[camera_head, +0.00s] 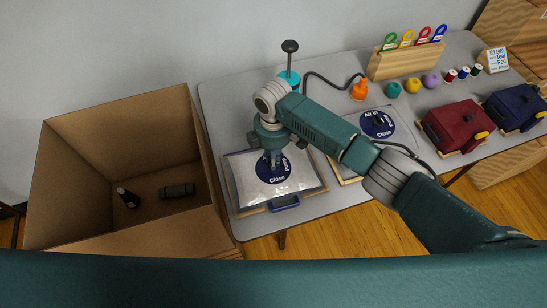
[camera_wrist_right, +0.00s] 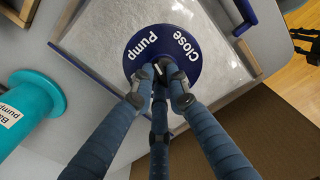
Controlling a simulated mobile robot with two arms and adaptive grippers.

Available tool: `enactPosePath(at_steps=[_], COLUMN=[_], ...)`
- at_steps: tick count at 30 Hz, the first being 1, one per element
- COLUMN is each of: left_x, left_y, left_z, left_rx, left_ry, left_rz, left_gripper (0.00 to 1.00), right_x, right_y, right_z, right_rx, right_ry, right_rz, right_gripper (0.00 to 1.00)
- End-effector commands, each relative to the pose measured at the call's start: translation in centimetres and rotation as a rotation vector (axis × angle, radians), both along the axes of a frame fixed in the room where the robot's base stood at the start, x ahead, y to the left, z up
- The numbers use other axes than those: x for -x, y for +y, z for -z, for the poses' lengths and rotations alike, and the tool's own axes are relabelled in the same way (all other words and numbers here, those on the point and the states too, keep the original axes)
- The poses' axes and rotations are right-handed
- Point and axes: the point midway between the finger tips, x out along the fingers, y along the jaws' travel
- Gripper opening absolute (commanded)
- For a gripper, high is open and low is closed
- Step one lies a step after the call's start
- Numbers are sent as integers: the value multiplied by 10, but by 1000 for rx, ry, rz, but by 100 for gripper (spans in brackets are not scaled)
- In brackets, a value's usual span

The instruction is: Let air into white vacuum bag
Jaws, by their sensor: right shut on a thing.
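The vacuum bag (camera_head: 243,170) lies flat in a frame at the left end of the table, pale and clear-topped. Its round blue dial (camera_head: 262,177) carries the words Close and Pump, read best on the dial in the wrist view (camera_wrist_right: 190,62). My right gripper (camera_head: 273,160) points down over the dial, its fingers (camera_wrist_right: 160,78) shut on the small knob at the dial's centre. The fingers hide most of the knob. A dark claw-like shape (camera_wrist_right: 307,40) at the wrist view's right edge may be my left gripper; its state is unclear.
A turquoise pump (camera_head: 288,77) with a dark hose stands behind the bag. A second bag with a blue dial (camera_head: 377,124) lies to the right, partly behind my arm. A deep cardboard box (camera_head: 60,190) is at left. Red (camera_head: 458,125) and navy (camera_head: 515,107) bundles lie farther right.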

Motion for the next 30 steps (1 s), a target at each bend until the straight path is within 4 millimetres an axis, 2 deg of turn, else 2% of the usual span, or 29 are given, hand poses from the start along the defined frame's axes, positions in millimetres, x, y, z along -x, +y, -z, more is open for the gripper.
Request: enactPosePath(at_steps=[30], left_x=[0], left_y=[0], left_z=[13], left_rx=[0], left_ry=[0], left_rz=[1], left_gripper=[40], right_x=[2], right_y=[4], right_z=[1], right_rx=[0], right_ry=[-1], right_rz=[-967], right_gripper=[0])
